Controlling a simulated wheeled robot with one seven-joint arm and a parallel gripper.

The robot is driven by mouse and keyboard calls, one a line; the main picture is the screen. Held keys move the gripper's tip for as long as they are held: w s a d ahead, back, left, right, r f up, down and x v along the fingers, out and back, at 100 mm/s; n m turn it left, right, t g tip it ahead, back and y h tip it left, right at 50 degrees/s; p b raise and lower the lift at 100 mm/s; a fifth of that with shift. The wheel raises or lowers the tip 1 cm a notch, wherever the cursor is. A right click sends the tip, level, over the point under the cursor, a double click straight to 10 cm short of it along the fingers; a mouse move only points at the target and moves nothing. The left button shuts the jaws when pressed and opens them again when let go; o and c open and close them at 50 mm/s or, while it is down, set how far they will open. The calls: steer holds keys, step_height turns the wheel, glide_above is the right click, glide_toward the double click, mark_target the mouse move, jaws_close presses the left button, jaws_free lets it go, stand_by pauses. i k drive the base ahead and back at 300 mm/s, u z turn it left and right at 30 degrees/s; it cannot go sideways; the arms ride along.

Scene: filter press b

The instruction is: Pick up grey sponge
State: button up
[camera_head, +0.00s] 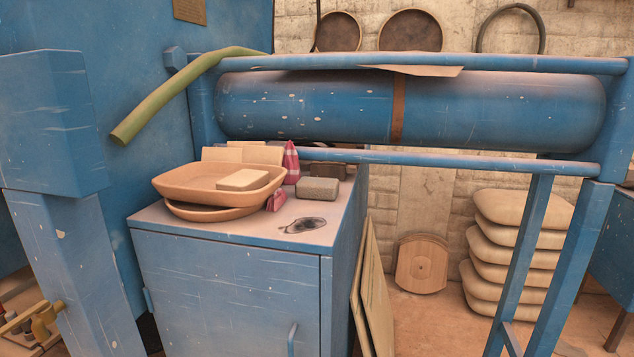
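A grey sponge (317,188), a small rounded block, lies on top of the blue cabinet (232,280), toward the right side of its top. My gripper is not in view.
A pale block (243,180) lies in the upper tray. A flat dark item (303,225) lies in front of the sponge. A blue cylinder (300,108) and rails (470,162) cross behind and above the cabinet. Boards (372,290) lean at its right.

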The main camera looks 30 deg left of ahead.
mark_target(327, 189)
steer(key=u, duration=0.35)
steer(key=i, duration=0.8)
steer(key=u, duration=0.4)
